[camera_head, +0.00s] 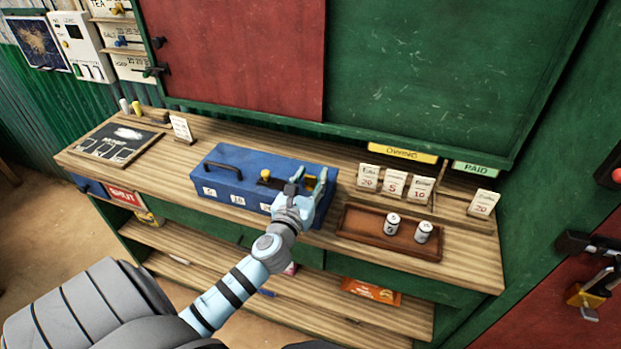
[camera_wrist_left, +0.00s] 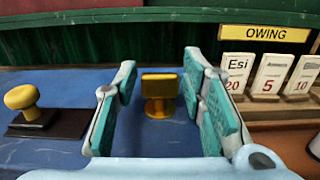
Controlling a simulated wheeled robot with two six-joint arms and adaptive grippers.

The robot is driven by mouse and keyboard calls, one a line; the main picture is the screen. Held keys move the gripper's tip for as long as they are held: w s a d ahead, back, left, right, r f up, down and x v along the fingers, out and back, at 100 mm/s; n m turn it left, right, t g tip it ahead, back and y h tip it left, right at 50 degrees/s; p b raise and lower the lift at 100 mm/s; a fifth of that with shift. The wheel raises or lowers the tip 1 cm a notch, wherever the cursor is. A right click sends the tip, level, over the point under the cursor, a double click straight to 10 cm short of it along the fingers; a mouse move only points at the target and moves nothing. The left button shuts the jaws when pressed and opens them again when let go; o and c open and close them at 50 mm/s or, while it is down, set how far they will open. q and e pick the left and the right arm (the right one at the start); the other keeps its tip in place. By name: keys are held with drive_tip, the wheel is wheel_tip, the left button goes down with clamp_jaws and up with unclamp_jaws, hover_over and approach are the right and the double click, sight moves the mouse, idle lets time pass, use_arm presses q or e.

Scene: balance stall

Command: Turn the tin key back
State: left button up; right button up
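The blue tin (camera_head: 225,165) stands closed on the wooden counter, with a dark handle on its lid and white number labels on its front. In the left wrist view the yellow key (camera_wrist_left: 160,92) stands upright on the blue lid (camera_wrist_left: 150,138), its flat head facing me. My left gripper (camera_head: 307,184) is over the right part of the tin. In the left wrist view its teal fingers (camera_wrist_left: 162,100) are open, one on each side of the key, with gaps on both sides. In the head view the key is not clearly visible. My right gripper is not in view.
A yellow knob (camera_wrist_left: 22,98) on a dark base sits on the lid, left of the fingers. A brown tray (camera_head: 365,237) with two small cans stands to the right. Price cards (camera_head: 394,184) stand behind it, and a slate (camera_head: 115,143) lies at the left.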

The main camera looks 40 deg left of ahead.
use_arm(q)
clamp_jaws()
